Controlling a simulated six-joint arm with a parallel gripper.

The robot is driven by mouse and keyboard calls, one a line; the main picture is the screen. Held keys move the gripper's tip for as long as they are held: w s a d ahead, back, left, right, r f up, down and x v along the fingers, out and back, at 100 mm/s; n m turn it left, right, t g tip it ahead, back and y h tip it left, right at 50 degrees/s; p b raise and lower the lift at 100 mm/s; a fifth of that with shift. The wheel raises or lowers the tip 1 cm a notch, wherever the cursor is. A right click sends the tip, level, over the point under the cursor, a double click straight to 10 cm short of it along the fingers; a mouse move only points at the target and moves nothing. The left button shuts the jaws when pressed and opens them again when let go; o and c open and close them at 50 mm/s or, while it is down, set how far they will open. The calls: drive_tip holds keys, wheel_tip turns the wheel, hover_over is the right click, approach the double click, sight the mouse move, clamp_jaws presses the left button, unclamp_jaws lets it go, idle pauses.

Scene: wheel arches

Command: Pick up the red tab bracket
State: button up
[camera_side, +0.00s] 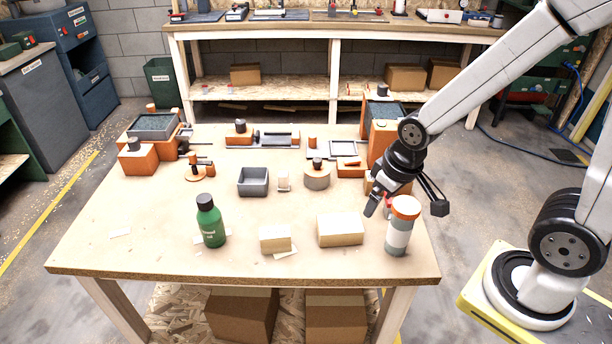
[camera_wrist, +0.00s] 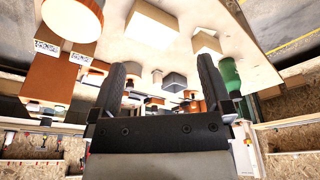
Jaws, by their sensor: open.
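A small red piece (camera_side: 388,201) shows in the side view just left of the orange-capped bottle. It may be the red tab bracket; its shape is mostly hidden by the bottle and my gripper. My gripper (camera_side: 406,204) is open, its fingers spread on either side of the bottle's orange cap in this view; I cannot tell the depth between them. In the wrist view my gripper (camera_wrist: 162,72) shows two dark fingers apart with nothing between them. I cannot make out the red bracket clearly there.
The grey and orange bottle (camera_side: 398,238) stands at the table's right front. Two pale blocks (camera_side: 340,230) (camera_side: 275,239) and a green bottle (camera_side: 211,226) stand left of it. A grey bin (camera_side: 253,182) and orange fixtures (camera_side: 140,160) sit farther back. The left front tabletop is mostly clear.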

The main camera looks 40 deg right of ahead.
drive_tip(key=shift+w+v, duration=0.55)
drive_tip(key=shift+v, duration=1.9)
drive_tip(key=w+d+m+t+y, duration=0.25)
drive_tip(key=d+m+y, duration=0.25)
drive_tip(key=d+m, duration=0.7)
drive_tip(key=w+d+m+t+y, duration=0.1)
drive_tip(key=d+m+t+y, duration=0.35)
drive_tip(key=d+m, duration=0.85)
drive_tip(key=shift+m+y, duration=0.25)
drive_tip(key=shift+m, duration=0.55)
drive_tip(key=a+f, duration=0.1)
drive_tip(key=f, duration=1.1)
drive_tip(key=a+f, duration=0.1)
drive_tip(key=f, duration=0.6)
drive_tip(key=shift+a, duration=0.3)
drive_tip(key=shift+f, duration=0.4)
drive_tip(key=shift+w+a, duration=0.1)
drive_tip(key=shift+w, duration=0.05)
